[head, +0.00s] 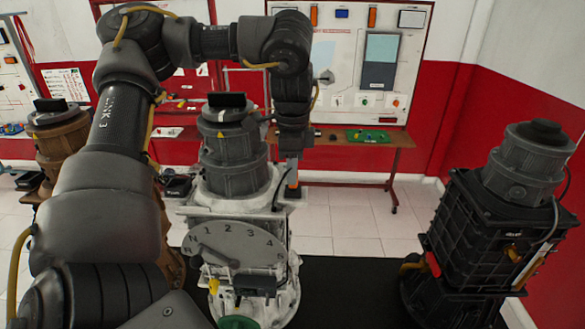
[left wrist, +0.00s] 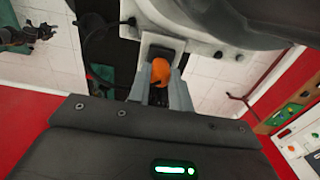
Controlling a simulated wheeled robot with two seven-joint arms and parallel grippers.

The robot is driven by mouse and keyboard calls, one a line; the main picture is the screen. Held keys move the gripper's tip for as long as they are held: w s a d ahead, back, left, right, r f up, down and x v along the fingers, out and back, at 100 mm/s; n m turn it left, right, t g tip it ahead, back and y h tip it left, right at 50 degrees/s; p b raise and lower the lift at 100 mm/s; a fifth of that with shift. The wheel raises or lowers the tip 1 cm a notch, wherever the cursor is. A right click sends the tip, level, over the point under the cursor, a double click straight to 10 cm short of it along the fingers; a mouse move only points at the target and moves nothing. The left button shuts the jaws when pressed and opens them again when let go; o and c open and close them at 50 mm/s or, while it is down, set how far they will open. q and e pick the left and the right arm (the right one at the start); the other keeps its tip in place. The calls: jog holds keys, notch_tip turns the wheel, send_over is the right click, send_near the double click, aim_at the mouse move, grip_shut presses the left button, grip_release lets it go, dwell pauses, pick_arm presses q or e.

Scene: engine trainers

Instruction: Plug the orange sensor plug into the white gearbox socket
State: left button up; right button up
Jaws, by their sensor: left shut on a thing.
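The white gearbox (head: 232,225) stands in the middle of the head view, with a numbered gear dial on its front. My left arm reaches over it, and my left gripper (head: 291,172) points down at its right side. In the left wrist view, the gripper (left wrist: 160,88) is shut on the orange sensor plug (left wrist: 160,72). A dark socket-like opening in a white bracket (left wrist: 163,46) lies just beyond the plug. I cannot tell whether the plug is touching or inside it. My right gripper is out of view.
A black gearbox unit (head: 475,235) stands at the right, and a brown one (head: 60,145) at the left. A wall panel (head: 365,60) and a narrow wooden bench (head: 390,142) are behind.

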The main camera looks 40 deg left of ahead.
pick_arm(q)
jog(key=shift+d+f+b, duration=0.1)
jog(key=shift+f+b, duration=0.2)
jog(key=shift+f, duration=0.35)
jog(key=shift+s+f, duration=0.25)
jog(key=shift+f, duration=0.2)
grip_shut()
jog(key=o, duration=0.6)
grip_release()
jog(key=o, duration=0.4)
jog(key=shift+w, duration=0.15)
jog(key=shift+r, duration=0.15)
jog(key=shift+w+r, duration=0.1)
jog(key=shift+r, duration=0.2)
notch_tip(320, 180, up, 10)
jog(key=shift+d+f+b, duration=0.1)
jog(key=shift+b, duration=0.6)
